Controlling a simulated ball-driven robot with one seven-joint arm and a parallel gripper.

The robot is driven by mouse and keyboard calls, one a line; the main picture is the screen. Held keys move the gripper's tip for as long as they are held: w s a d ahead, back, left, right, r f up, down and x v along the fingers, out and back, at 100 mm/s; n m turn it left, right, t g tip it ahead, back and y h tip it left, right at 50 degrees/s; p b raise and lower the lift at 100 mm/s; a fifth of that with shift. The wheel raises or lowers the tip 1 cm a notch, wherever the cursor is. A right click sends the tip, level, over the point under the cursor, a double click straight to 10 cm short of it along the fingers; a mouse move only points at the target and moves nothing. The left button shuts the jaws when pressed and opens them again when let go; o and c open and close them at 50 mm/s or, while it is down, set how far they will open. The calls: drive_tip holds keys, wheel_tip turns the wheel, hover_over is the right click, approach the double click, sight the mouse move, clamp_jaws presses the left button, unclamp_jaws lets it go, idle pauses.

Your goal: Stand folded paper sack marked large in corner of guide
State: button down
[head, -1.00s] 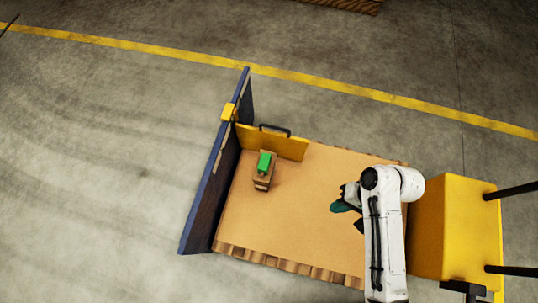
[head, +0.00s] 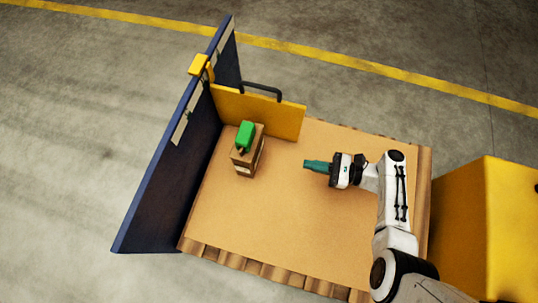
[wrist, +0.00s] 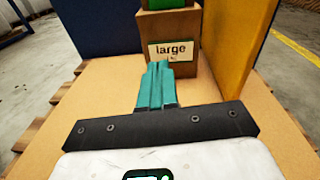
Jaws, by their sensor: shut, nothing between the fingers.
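The brown folded paper sack (head: 247,158) stands upright on the tan board near the guide's inner corner, with a green piece (head: 245,134) on top. Its label (wrist: 172,50) reads "large" in the wrist view. The guide has a dark blue wall (head: 165,185) on the left and a yellow wall (head: 285,118) at the back. A strip of board shows between sack and blue wall; I cannot tell whether the sack touches the yellow wall. My gripper (head: 307,164) is shut and empty, its teal fingers pointing at the sack from the right, apart from it in the head view.
The board (head: 280,220) lies on a wooden pallet and is clear around my gripper. A black handle (head: 262,88) tops the yellow wall, and a yellow clamp (head: 200,66) sits on the blue wall. A yellow block (head: 490,225) stands at the right.

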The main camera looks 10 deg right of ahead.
drive_tip(key=w+m+t, duration=0.1)
drive_tip(key=b, duration=0.5)
approach(259, 148)
drive_tip(key=x, duration=0.5)
drive_tip(key=shift+a+r, duration=0.3)
drive_tip(key=shift+a, duration=0.05)
drive_tip(key=shift+w+a+r, duration=0.1)
drive_tip(key=shift+w+a, duration=0.1)
drive_tip(key=shift+a, duration=0.35)
